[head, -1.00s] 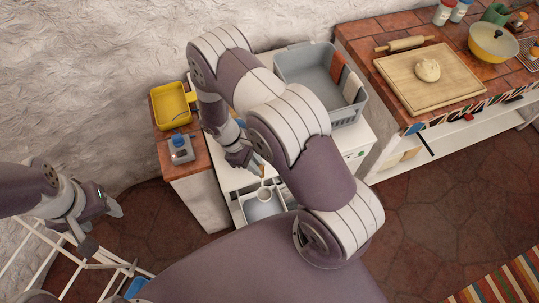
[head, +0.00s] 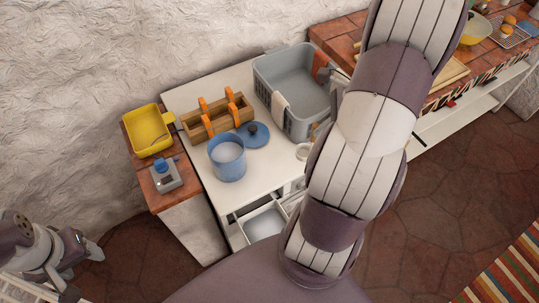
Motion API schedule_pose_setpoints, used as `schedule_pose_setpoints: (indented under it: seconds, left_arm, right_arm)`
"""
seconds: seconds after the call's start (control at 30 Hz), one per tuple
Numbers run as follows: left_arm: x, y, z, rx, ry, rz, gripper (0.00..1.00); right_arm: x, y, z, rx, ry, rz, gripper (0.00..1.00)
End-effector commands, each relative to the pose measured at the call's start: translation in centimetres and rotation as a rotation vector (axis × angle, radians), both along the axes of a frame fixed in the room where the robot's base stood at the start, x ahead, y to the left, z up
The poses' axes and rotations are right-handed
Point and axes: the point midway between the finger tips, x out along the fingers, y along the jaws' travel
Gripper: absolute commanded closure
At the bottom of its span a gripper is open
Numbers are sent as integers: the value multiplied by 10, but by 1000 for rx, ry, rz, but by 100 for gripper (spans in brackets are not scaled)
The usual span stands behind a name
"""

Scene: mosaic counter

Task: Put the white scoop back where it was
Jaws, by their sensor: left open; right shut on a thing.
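The white scoop (head: 303,151) shows at the left edge of my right arm, with a short brownish handle above it. It is over or near the right part of the white counter; its exact height is unclear. My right gripper is mostly hidden behind my arm, at the scoop's handle. An open drawer (head: 264,222) with a pale inside is below the counter's front. A blue canister (head: 227,166) with pale contents stands open on the counter, its blue lid (head: 252,136) beside it. My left gripper (head: 92,250) is open and empty at the lower left, far from the counter.
A wooden box with orange handles (head: 217,119) and a grey basket with cloths (head: 285,80) stand at the back of the counter (head: 250,180). A yellow pan (head: 148,130) and a small grey-blue device (head: 166,175) are at the left. My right arm covers much of the right side.

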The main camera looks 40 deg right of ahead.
Motion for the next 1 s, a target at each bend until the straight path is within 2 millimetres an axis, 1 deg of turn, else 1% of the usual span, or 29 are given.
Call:
schedule_pose_setpoints:
  seconds: [0.1, 0.33, 0.5, 0.63, 0.8, 0.83, 0.9, 1.0]
  left_arm:
    - [0, 0, 7, 0, 0, 0, 40]
    - [0, 0, 16, 0, 0, 0, 40]
    - [0, 0, 20, 0, 0, 0, 40]
    - [0, 0, 21, 0, 0, 0, 40]
    - [0, 0, 25, 0, 0, 0, 40]
    - [0, 0, 25, 0, 0, 0, 40]
    - [0, 0, 25, 0, 0, 0, 40]
    - [0, 0, 24, 0, 0, 0, 40]
  right_arm:
    - [20, 12, -11, 6, 3, 3, 100]
    - [66, 35, -42, 4, 4, 7, 100]
    - [90, 47, -59, 1, 3, 6, 100]
    - [97, 50, -67, 2, 3, 4, 100]
    - [96, 51, -98, 3, 6, 3, 100]
    - [97, 50, -101, 2, 5, 4, 100]
    - [97, 50, -105, 0, 3, 5, 100]
    - [97, 50, -106, -1, 2, 5, 100]
